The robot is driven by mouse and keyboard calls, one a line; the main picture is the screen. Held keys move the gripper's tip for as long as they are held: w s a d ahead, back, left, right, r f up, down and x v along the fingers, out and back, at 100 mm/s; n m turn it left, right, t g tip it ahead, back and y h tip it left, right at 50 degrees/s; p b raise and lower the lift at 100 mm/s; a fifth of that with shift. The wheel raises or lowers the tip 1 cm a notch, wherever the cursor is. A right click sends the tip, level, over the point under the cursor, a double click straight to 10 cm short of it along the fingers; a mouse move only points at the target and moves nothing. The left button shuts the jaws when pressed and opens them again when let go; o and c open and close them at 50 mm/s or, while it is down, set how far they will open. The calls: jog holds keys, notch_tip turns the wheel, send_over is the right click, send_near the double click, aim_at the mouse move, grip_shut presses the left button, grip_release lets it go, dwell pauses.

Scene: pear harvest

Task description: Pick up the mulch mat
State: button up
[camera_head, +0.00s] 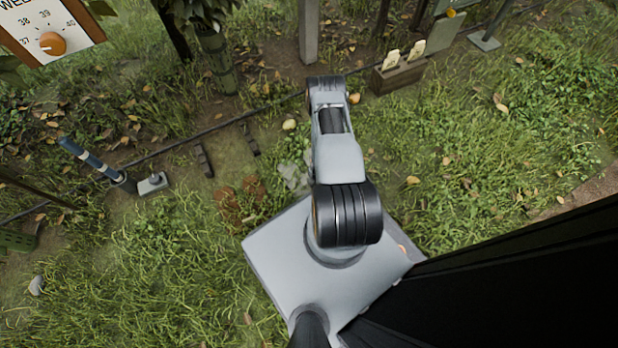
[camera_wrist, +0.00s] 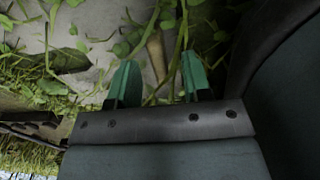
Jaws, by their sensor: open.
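My gripper (camera_wrist: 158,75) shows in the wrist view with two green fingers apart. Leafy stems and a thin brown stick show beyond and between the fingers, in front of a pale grey surface (camera_wrist: 92,45). I see nothing held. In the head view my arm hides the gripper. Two brown, rough, roundish patches (camera_head: 229,203) lie in the grass left of my base; they may be mulch mats, but I cannot tell for sure. No mat is clear in the wrist view.
A wooden crate (camera_head: 397,76) with pale tags stands at the upper right, beside a grey post (camera_head: 309,32). A dark hose (camera_head: 215,128) crosses the ground. A blue-handled tool (camera_head: 90,158) and a small grey block (camera_head: 153,184) are at left. Open grass (camera_head: 480,170) lies right.

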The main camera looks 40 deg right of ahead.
notch_tip(320, 180, down, 3)
jog(key=shift+f+b, duration=0.1)
jog(key=shift+b, duration=0.5)
grip_shut()
